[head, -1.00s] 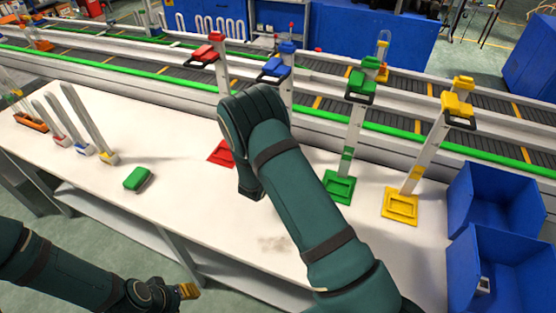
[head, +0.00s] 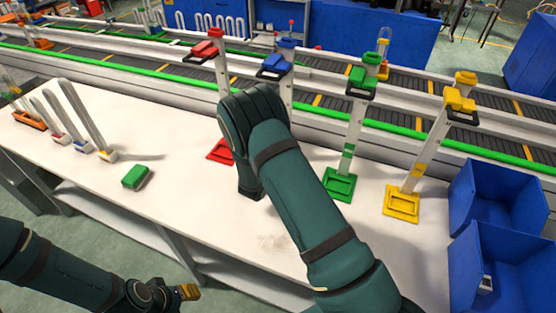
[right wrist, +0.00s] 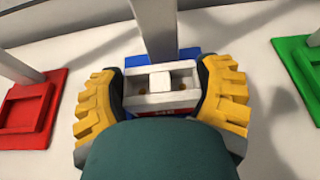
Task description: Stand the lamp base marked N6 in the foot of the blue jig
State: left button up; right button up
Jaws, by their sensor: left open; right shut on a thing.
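My right gripper (right wrist: 162,100) is shut on a white lamp base (right wrist: 160,83) with two round holes in its top. A small red marking shows on its near side, too small to read. The base is at the foot of the blue jig (right wrist: 188,54), just in front of the post. I cannot tell whether it is fully seated. In the head view the blue jig's clamp (head: 274,67) shows, but its foot, my right gripper and the base are hidden behind my right arm. My left gripper (head: 188,292) is open and empty, off the table's front edge.
The red jig (head: 219,150) stands left of the blue one, the green jig (head: 341,186) and yellow jig (head: 401,204) right. A green block (head: 135,176) lies on the table. Several tube lamps stand at the left. Blue bins (head: 505,270) are at the right.

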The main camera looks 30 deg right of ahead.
jog(key=o, duration=1.2)
jog(key=shift+a, duration=0.1)
jog(key=v, duration=1.2)
